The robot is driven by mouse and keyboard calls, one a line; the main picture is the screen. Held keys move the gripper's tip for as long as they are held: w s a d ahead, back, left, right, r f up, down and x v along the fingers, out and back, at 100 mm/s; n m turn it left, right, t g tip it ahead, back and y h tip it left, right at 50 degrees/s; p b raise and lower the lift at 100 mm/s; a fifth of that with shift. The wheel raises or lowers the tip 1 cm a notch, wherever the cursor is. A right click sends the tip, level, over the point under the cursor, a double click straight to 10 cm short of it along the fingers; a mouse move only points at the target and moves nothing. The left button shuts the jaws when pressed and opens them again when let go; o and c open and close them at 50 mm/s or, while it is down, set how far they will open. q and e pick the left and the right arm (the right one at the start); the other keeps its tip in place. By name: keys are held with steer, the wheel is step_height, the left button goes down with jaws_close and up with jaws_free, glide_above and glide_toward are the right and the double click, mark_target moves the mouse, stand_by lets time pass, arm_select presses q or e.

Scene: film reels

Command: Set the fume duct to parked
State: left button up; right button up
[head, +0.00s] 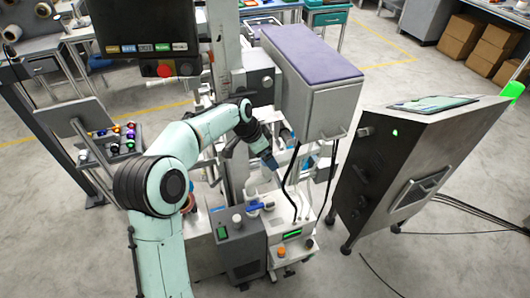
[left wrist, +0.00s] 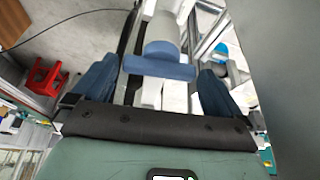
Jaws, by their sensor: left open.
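A pale tube with a blue crossbar, which looks like the fume duct and its handle, stands among the machine parts in the head view (head: 260,206). A blue crossbar under a pale round tube also shows in the left wrist view (left wrist: 160,68); I cannot tell for sure that it is the same part. My left gripper (head: 270,163) is above the small bench unit, pointing down. In the left wrist view its two blue fingers (left wrist: 157,75) are apart, one on each side of the crossbar, not visibly closed on it. My right gripper is out of view.
A grey box with a purple top (head: 311,62) hangs over the machine at upper right. A slanted grey console (head: 415,150) stands to the right, with cables on the floor. Black hoses run close beside my gripper.

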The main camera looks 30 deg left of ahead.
arm_select(q)
steer(key=v, duration=0.7)
steer(key=shift+r, duration=0.2)
